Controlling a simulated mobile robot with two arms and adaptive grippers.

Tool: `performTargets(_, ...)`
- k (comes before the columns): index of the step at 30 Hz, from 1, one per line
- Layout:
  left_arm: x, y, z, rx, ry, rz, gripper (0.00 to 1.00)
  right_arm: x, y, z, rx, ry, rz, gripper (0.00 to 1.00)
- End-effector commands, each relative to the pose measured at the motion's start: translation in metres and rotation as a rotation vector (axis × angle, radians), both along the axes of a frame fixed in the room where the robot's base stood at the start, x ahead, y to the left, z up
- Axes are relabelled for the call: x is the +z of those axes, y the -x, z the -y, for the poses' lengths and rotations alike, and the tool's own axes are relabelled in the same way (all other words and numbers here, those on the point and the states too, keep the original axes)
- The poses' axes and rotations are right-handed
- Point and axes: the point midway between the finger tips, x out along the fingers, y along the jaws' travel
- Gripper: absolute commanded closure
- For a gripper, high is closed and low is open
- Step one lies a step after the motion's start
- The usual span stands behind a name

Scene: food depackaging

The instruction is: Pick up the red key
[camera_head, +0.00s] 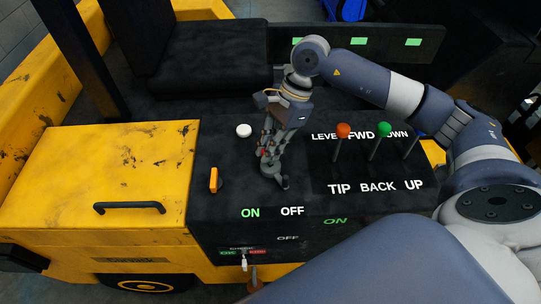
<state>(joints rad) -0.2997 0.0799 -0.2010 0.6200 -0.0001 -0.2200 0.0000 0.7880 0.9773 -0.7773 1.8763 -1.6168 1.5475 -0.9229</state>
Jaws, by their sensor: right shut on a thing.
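My right gripper (268,156) reaches down from the arm on the right and is shut over the dark control panel. A small bit of red shows between its fingertips, which I take to be the red key (263,153); the fingers hide most of it. The fingertips are just above a grey round fitting with a dark lever (274,176), behind the white "OFF" lettering. I cannot tell whether the key is touching this fitting. My left gripper is not in view.
The panel (225,140) carries a white knob (244,130), an orange switch (214,180), and levers with orange (343,130) and green (384,129) knobs to the right. A yellow cover (130,165) with a black handle lies left. A black seat (210,55) stands behind.

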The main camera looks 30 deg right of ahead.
Motion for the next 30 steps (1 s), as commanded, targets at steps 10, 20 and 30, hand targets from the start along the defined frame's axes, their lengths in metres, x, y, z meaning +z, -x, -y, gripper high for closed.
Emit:
performTargets(10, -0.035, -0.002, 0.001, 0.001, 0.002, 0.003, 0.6, 0.009, 0.054, 0.02, 0.0, 0.005, 0.0, 1.0)
performTargets(20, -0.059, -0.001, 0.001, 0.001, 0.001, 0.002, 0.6, 0.014, 0.103, 0.037, -0.001, 0.007, -0.001, 1.0)
performTargets(30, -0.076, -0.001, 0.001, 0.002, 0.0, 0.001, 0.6, 0.019, 0.137, 0.049, -0.002, 0.004, 0.0, 1.0)
